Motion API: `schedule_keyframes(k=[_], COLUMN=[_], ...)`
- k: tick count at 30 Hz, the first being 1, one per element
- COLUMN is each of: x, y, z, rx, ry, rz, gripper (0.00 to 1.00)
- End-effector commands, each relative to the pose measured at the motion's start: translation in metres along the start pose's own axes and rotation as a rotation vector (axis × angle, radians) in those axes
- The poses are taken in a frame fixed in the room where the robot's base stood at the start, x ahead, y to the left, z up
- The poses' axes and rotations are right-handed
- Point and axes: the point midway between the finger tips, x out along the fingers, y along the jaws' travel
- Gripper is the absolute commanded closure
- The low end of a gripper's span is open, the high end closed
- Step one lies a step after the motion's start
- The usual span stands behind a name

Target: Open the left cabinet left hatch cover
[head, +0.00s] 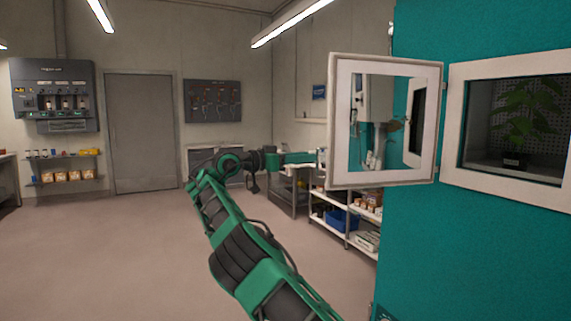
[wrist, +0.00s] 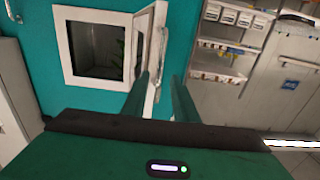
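The teal cabinet (head: 470,250) stands at the right in the head view. Its white-framed hatch opening (head: 515,125) shows a potted plant inside. The hatch cover (head: 385,120), a white frame around a glossy pane, is swung well out to the left on its hinge side. In the wrist view the cover (wrist: 150,45) is seen nearly edge-on beside the opening (wrist: 97,45). My gripper (head: 318,157) is by the cover's free left edge in the head view. In the wrist view my gripper (wrist: 160,78) has its fingers apart, with the cover's edge showing between them; contact cannot be told.
A shelf rack (head: 345,220) with boxes and a blue bin stands behind the cover. A wall dispenser (head: 55,90), a grey door (head: 140,130) and a tool board (head: 212,101) are farther back. The floor (head: 110,255) at left is clear.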

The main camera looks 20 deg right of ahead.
Motion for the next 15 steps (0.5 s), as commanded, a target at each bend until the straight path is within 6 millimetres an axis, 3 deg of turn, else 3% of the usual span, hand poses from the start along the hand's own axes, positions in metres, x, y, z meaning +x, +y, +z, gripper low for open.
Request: schedule_keyframes(k=[15], x=[-0.055], y=[-0.003], z=[0.001], rx=[-0.004], ry=[0.003], rz=[-0.002], gripper=[0.74])
